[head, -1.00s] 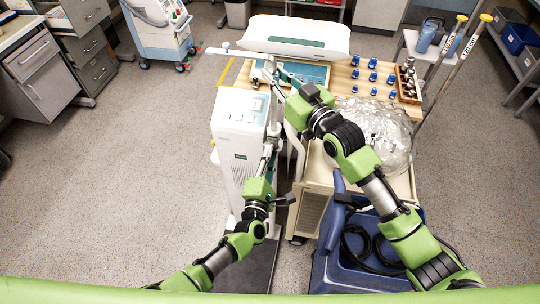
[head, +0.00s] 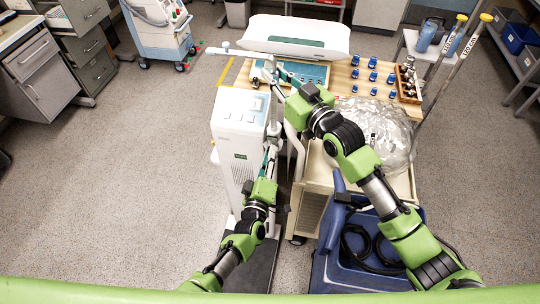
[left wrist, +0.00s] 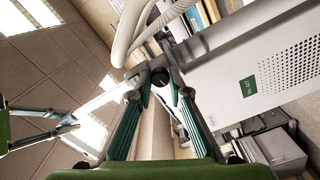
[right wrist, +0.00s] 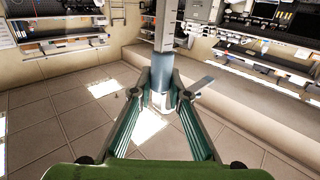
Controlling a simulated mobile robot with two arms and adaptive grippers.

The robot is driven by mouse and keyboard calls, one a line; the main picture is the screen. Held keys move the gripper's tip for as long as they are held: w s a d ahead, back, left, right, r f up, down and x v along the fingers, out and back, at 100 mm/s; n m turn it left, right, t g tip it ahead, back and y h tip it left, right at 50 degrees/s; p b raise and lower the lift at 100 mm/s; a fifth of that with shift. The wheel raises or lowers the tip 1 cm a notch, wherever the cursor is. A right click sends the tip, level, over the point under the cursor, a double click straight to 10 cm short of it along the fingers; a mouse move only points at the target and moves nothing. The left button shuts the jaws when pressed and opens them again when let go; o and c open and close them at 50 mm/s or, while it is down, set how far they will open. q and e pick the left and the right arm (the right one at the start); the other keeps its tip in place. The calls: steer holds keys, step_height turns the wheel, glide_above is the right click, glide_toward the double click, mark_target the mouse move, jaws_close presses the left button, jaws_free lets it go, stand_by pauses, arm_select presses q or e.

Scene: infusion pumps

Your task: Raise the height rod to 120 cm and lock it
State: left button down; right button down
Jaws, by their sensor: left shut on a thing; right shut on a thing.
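The white column unit (head: 240,140) stands left of the wooden table in the head view, with the height rod (head: 268,72) rising at its back. My right gripper (head: 279,74) is at the rod's upper part. In the right wrist view its fingers are shut on the grey-blue rod sleeve (right wrist: 174,72). My left gripper (head: 271,152) is lower, beside the unit. In the left wrist view its fingertips are shut on a dark round knob (left wrist: 160,77) on the rod's side. My right gripper also shows there (left wrist: 70,124). The scale marks are not readable.
A clear plastic-wrapped bundle (head: 375,128) lies right of the grippers, above a cart. The floor at left is clear.

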arm_select(q)
steer(key=shift+m, duration=0.6)
steer(key=c, duration=1.9)
jaws_free()
steer(key=s+a, duration=0.2)
steer(key=s, duration=0.9)
steer(key=shift+s+a, duration=0.2)
steer(key=shift+s, duration=0.15)
